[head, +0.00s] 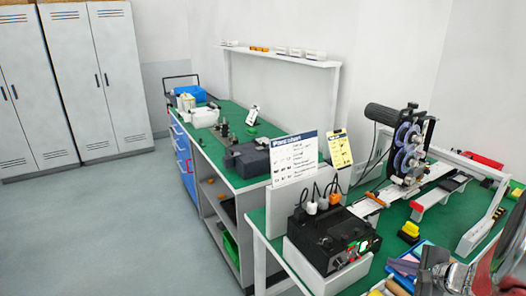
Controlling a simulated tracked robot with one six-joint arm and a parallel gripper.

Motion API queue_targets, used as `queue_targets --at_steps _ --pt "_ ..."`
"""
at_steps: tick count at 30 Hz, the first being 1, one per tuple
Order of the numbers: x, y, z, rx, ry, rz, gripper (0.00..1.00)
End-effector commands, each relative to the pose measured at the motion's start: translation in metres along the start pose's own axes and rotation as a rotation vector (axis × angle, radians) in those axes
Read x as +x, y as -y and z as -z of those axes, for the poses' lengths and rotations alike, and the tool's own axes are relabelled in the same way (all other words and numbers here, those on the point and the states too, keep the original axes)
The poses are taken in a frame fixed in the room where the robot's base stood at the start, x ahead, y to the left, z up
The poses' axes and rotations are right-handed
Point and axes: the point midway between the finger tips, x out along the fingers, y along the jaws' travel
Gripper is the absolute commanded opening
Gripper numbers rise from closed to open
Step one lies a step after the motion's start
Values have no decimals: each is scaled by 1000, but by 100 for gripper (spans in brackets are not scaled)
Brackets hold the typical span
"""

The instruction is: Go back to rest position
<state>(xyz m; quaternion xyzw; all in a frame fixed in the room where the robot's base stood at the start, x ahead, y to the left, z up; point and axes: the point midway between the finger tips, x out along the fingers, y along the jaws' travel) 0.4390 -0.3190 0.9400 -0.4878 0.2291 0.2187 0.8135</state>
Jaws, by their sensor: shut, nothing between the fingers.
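Part of my own arm, grey with red and dark parts, shows close to the camera at the lower right edge. I cannot make out any fingertips of my gripper there. No object is seen held. The rest position itself is not marked by anything in view.
A green-topped bench (286,270) at the right holds a black control box (325,238), a machine with purple discs (408,150) and a yellow-black button box (409,231). A second bench, a wall shelf (280,57) and grey lockers (65,80) stand behind. The floor (90,230) at left is clear.

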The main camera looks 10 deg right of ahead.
Motion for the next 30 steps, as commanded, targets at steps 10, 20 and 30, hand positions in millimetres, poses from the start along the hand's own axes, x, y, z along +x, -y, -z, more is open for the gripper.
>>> queue_targets --at_steps 10,20,30 --pt "-9 -52 -20 -92 51 -189 0" --pt "-38 -96 -95 -465 127 -463 0" --pt "-72 -118 -155 -881 156 -653 0"
